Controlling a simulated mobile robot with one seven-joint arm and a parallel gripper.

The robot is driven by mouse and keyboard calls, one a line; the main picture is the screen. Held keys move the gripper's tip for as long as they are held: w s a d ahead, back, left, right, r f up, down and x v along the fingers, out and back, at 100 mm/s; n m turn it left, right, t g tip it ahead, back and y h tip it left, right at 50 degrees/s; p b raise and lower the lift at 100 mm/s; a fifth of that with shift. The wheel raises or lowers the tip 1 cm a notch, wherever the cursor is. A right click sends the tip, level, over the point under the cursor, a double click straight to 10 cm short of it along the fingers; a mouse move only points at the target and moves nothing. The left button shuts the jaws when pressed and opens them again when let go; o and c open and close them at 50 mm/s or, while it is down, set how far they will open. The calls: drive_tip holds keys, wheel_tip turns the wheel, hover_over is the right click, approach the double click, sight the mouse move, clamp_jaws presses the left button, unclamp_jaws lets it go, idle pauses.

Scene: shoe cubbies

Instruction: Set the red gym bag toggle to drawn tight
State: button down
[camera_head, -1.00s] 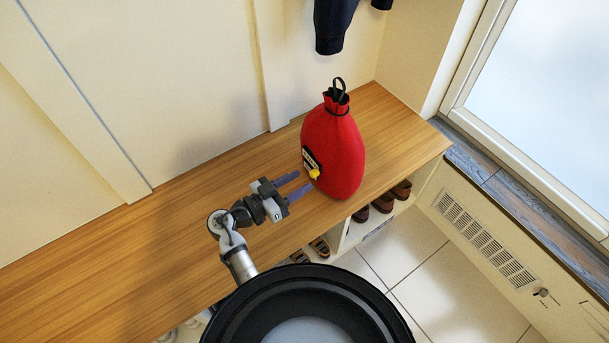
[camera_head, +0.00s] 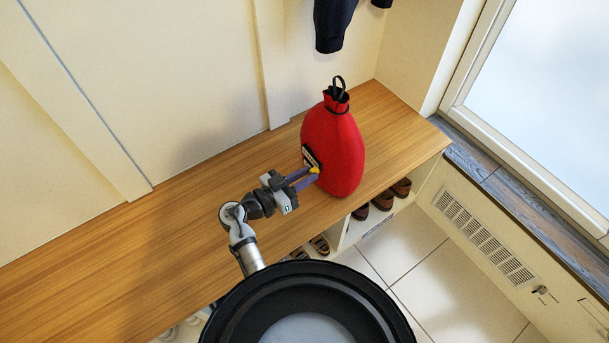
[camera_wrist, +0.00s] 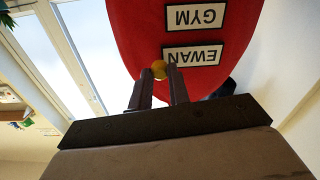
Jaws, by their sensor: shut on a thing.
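The red gym bag (camera_head: 337,150) stands upright on the wooden bench top, with a black cord and loop at its gathered neck (camera_head: 339,98). It fills the upper middle of the wrist view (camera_wrist: 230,40), where its labels read "GYM" and "EWAN" upside down. A small yellow toggle (camera_head: 314,171) sits low on the bag's front left side. My gripper (camera_head: 312,175) is at that spot, its fingers shut on the yellow toggle. In the wrist view the toggle (camera_wrist: 173,72) shows as a round yellow piece between the fingertips, partly hidden and overlapping the "EWAN" label.
The bench top (camera_head: 200,210) is clear to the left of the bag. Shoes (camera_head: 382,200) sit in cubbies below the front edge. Dark clothing (camera_head: 334,25) hangs above and behind the bag. A window (camera_head: 550,90) and a vented panel (camera_head: 485,235) are at right.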

wheel_tip(320, 180, up, 6)
drive_tip(key=d+p, duration=0.1)
drive_tip(key=shift+w+r, duration=0.2)
drive_tip(key=shift+w, duration=0.2)
drive_tip(key=c, duration=1.3)
unclamp_jaws()
drive_tip(key=shift+s+f, duration=0.1)
drive_tip(key=b+v, duration=0.2)
drive_tip(key=v, duration=1.1)
drive_tip(key=shift+s+a, duration=0.2)
drive_tip(key=shift+a, duration=0.1)
